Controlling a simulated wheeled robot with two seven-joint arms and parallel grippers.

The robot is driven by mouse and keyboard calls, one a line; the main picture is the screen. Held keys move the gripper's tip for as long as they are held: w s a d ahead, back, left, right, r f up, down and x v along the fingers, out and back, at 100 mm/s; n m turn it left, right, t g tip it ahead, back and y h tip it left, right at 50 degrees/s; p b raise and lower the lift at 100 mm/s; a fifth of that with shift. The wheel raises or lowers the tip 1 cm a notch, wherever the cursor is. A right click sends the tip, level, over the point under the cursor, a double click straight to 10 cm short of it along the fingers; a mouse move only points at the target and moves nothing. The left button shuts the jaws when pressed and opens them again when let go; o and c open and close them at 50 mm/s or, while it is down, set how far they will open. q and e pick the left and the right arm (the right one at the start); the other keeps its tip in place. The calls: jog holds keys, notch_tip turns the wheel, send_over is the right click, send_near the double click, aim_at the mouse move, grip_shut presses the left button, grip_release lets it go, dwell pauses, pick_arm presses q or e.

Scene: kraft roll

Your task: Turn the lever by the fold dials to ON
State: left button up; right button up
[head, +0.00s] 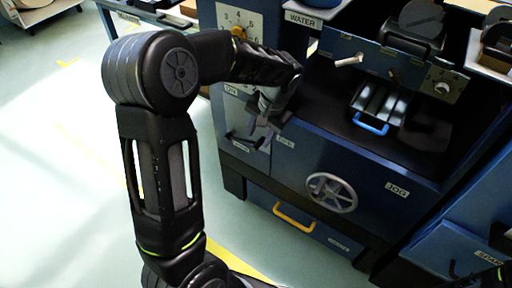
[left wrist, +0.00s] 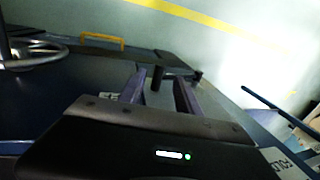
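My left gripper (head: 262,130) is at the front left corner of the blue machine, below the fold dial (head: 238,28) and beside the ON label (head: 231,91). In the left wrist view its two fingers (left wrist: 160,92) stand apart, with a dark lever end (left wrist: 157,78) showing between them. Gaps show on both sides of it, so the fingers do not look closed on it. In the head view the gripper and wrist hide most of the lever.
A grey handwheel (head: 332,193) and a yellow drawer handle (head: 295,217) are on the machine's front. A blue-handled tray (head: 371,124) sits in its recess. Open floor lies to the left.

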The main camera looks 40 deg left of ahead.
aim_at(255, 147)
pick_arm(q)
jog(key=b+x, duration=0.1)
jog(key=x, duration=0.6)
jog(key=shift+f, duration=0.4)
grip_shut()
dwell(1.1)
